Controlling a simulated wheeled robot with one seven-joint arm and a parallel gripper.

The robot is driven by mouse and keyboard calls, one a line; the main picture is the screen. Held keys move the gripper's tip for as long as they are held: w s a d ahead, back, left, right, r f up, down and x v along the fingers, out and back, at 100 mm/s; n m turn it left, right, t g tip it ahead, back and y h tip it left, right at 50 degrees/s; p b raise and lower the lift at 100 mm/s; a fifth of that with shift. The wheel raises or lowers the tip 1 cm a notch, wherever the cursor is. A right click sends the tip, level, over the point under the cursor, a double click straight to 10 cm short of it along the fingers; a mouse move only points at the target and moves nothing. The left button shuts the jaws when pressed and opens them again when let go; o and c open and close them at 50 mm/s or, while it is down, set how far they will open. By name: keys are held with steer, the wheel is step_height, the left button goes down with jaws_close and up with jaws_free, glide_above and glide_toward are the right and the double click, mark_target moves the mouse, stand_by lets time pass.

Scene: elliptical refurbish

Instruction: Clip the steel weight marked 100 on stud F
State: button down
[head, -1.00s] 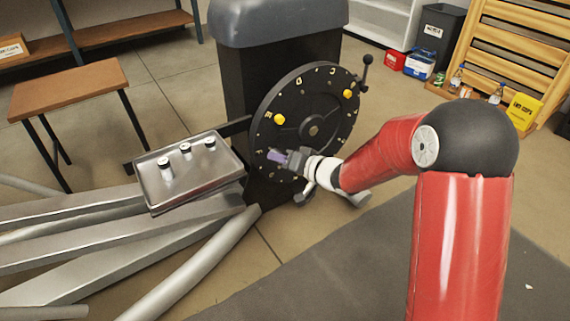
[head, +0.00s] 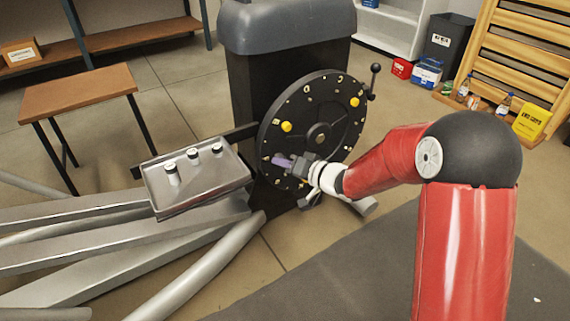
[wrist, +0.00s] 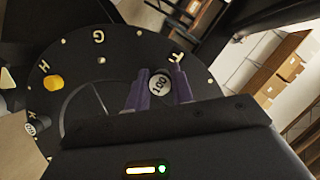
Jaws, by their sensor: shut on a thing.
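The steel weight marked 100 (wrist: 159,84) is a round pale disc between the purple fingers of my gripper (wrist: 158,92) in the wrist view. My gripper is shut on it. The weight lies over the black wheel (wrist: 120,60), just beside the letter F (wrist: 177,57). Stud F itself is hidden, and I cannot tell whether the weight touches it. In the head view my gripper (head: 284,162) is at the lower left of the wheel (head: 330,115), and the weight is too small to make out.
A metal tray (head: 205,197) left of the wheel holds three small weights (head: 172,172). Yellow pieces (head: 286,127) sit on the wheel, one near the letter H (wrist: 44,67). A crank handle (head: 375,70) juts from the wheel's upper right. Grey frame tubes (head: 100,240) lie at lower left.

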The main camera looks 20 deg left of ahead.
steer(key=shift+w+a, duration=0.35)
stand_by(0.7)
steer(key=c, duration=1.1)
jaws_free()
steer(key=shift+c, duration=0.2)
steer(key=shift+d, duration=0.1)
steer(key=p+v, duration=0.2)
steer(key=v, duration=0.5)
steer(key=shift+s+d, duration=0.2)
steer(key=shift+d, duration=0.05)
steer(key=shift+r, duration=0.1)
